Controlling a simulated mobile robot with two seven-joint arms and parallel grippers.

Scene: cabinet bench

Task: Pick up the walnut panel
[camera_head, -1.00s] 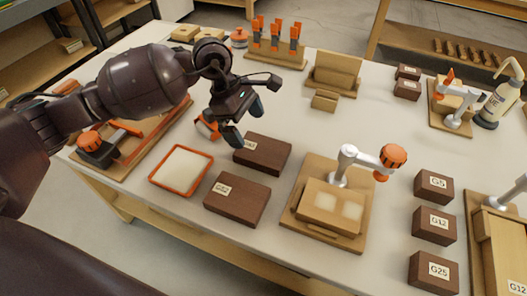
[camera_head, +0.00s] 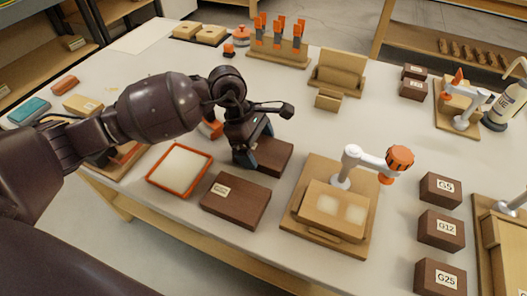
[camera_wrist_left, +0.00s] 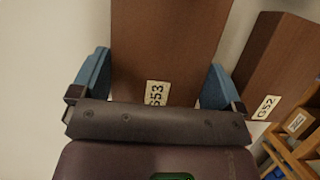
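A dark walnut panel (camera_head: 274,158) labelled G53 in the wrist view (camera_wrist_left: 165,45) lies on the white bench top. My left gripper (camera_head: 254,150) is over its left part and hides some of it. In the wrist view my blue left fingers (camera_wrist_left: 158,68) stand wide, one on each side of that panel. I see no clear grip on it, and the fingers' contact is hard to tell. A second walnut panel (camera_head: 236,200), labelled G52 in the wrist view (camera_wrist_left: 272,62), lies nearer the bench's front edge. My right gripper is not in view.
An orange-rimmed tray (camera_head: 180,168) lies left of the panels. A wooden fixture (camera_head: 330,208) with a white and orange clamp (camera_head: 352,165) stands to their right. Dark blocks (camera_head: 441,230) line the right side. A rack of orange-handled tools (camera_head: 280,45) stands behind.

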